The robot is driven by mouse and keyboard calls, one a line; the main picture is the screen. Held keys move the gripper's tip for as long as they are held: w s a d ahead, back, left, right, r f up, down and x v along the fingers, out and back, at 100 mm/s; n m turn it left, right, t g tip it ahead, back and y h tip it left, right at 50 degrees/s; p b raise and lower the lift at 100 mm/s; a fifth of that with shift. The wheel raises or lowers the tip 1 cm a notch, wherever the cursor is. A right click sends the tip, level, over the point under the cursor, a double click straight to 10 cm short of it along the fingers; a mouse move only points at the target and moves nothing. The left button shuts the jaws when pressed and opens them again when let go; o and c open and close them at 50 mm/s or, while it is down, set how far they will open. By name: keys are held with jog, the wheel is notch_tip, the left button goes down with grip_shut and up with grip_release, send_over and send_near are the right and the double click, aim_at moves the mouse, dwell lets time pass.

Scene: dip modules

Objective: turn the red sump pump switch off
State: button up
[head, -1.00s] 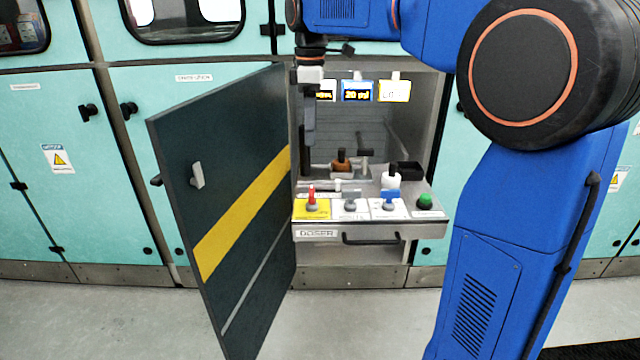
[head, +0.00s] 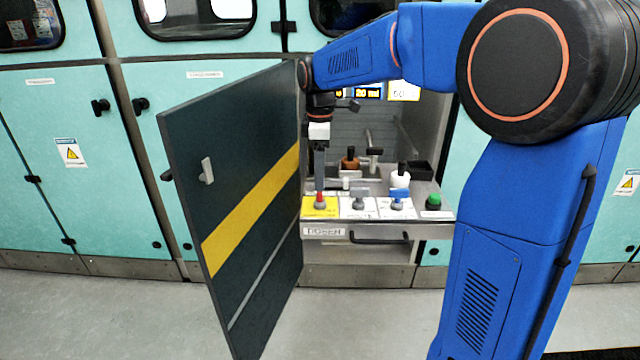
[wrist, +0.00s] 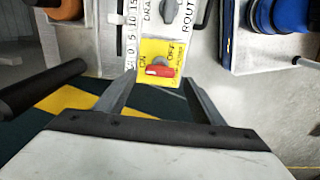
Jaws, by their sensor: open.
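The red switch (head: 320,197) sits on a yellow plate (head: 311,212) at the left end of the panel's front row. In the wrist view the red handle (wrist: 159,71) lies crosswise on the plate, beside the printed words ON and OFF. I cannot tell for sure which word it points to. My gripper (head: 320,186) points down just above the switch. In the wrist view my gripper's two fingers (wrist: 156,82) are apart, with the red handle in line with the gap between them. Nothing is held. I cannot tell whether a finger touches the handle.
A grey switch (head: 360,201), a blue switch (head: 398,198) and a green button (head: 433,201) stand to the right. The open dark door (head: 245,225) stands close on the left of my gripper. A drawer handle (head: 380,237) juts out below the panel.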

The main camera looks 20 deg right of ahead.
aim_at(320, 197)
jog(key=shift+f, duration=1.95)
jog(key=c, duration=1)
jog(key=shift+c, duration=0.2)
